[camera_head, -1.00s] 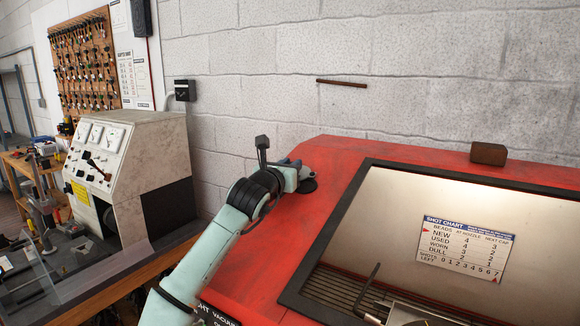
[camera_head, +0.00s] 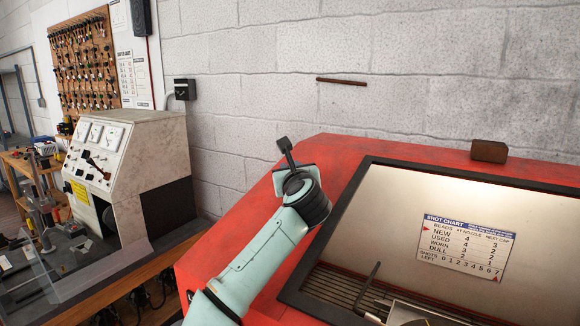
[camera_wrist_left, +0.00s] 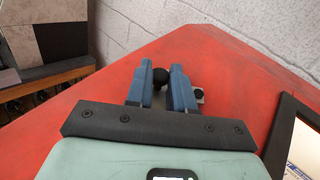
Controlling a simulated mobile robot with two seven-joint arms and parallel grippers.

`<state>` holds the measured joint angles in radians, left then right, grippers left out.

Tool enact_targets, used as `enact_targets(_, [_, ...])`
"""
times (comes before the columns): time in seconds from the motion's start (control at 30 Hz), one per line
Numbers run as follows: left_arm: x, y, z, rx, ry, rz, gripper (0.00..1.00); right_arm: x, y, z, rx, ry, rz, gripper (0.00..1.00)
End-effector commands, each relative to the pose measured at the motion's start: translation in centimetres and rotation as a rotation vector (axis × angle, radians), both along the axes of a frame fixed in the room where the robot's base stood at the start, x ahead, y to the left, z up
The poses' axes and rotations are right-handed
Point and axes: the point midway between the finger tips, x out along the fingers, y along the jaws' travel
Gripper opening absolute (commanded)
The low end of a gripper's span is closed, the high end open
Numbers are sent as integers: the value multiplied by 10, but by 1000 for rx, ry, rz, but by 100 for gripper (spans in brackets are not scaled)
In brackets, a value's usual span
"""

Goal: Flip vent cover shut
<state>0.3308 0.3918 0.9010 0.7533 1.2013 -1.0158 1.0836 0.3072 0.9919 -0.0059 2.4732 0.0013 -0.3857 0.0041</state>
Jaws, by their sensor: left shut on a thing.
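My left gripper (camera_wrist_left: 161,88) shows its two blue fingers in the wrist view, closed on a round black knob (camera_wrist_left: 160,76). The knob sits between the fingertips over the red cabinet top. A small grey metal piece (camera_wrist_left: 199,94) shows just beside the right finger. I cannot tell how the knob joins the vent cover, and no cover plate shows clearly. My right gripper is not in view.
The red cabinet (camera_head: 232,232) has a black-framed window (camera_head: 450,178) with a shot chart (camera_head: 465,246) inside. A brown block (camera_head: 489,151) sits on its back edge. A block wall (camera_head: 420,70) stands behind. A gauge console (camera_head: 120,160) stands left.

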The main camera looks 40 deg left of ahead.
Motion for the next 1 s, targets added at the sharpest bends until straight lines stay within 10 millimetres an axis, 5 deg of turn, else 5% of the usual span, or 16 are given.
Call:
enact_targets(0.4, [-4,-12,1,-69,-10,224,0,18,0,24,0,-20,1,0])
enact_targets(1.0, [-6,-13,-2,-82,-9,273,0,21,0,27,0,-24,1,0])
